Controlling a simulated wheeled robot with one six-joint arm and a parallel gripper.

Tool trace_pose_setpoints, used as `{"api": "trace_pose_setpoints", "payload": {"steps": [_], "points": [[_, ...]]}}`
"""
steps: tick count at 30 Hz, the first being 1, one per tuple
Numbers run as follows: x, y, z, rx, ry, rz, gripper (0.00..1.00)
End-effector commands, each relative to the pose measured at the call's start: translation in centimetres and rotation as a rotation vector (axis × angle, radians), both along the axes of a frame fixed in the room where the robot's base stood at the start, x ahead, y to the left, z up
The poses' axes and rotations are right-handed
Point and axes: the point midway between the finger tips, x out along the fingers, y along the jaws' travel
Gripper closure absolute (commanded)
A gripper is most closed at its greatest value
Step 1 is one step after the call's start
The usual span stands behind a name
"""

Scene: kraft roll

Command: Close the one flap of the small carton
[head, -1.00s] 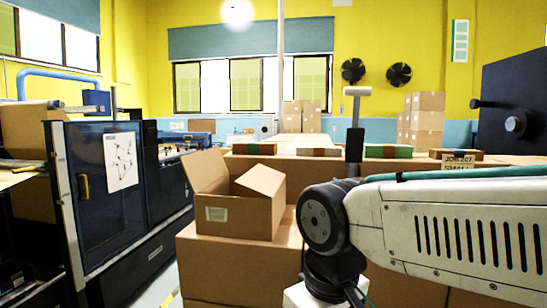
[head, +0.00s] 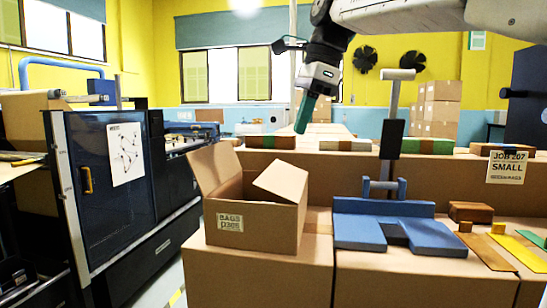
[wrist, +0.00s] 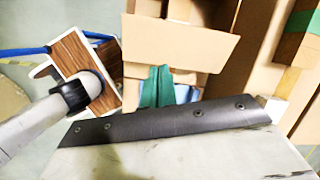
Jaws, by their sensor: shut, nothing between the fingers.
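The small carton (head: 252,226) stands on a larger cardboard box. Its left flap (head: 213,165) stands up and leans outward to the left. Another flap (head: 281,181) at the right is raised and tilted over the opening. The carton's inside is only partly visible. My gripper (head: 302,124) has green fingers, is shut and empty, and points down, above and behind the carton's right side, apart from it. The green fingers also show in the wrist view (wrist: 156,88), in front of a broad cardboard panel (wrist: 180,45); I cannot tell which part that panel is.
A blue fixture (head: 385,224) sits right of the carton, with a dark upright post (head: 391,125) behind it. A wooden block (head: 470,212) and coloured strips (head: 518,252) lie farther right. A ledge (head: 345,172) runs behind. A dark machine (head: 105,185) stands at the left.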

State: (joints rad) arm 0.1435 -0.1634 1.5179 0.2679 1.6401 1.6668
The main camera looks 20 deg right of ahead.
Motion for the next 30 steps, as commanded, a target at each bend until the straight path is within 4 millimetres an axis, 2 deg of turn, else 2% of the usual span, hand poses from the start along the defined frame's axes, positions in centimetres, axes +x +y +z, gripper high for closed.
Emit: {"api": "trace_pose_setpoints", "payload": {"steps": [1,6,11,14,24,30], "points": [[1.5,-0.3,1.3,0.030,0.018,-0.092,1.00],[3.9,-0.7,4.0,0.103,0.067,-0.306,1.00],[4.6,-0.6,4.2,0.124,0.085,-0.365,1.00],[4.8,-0.2,3.1,0.125,0.088,-0.368,1.00],[6.1,1.9,-3.6,0.122,0.087,-0.364,1.00],[6.8,2.8,-6.8,0.122,0.085,-0.364,1.00]]}}
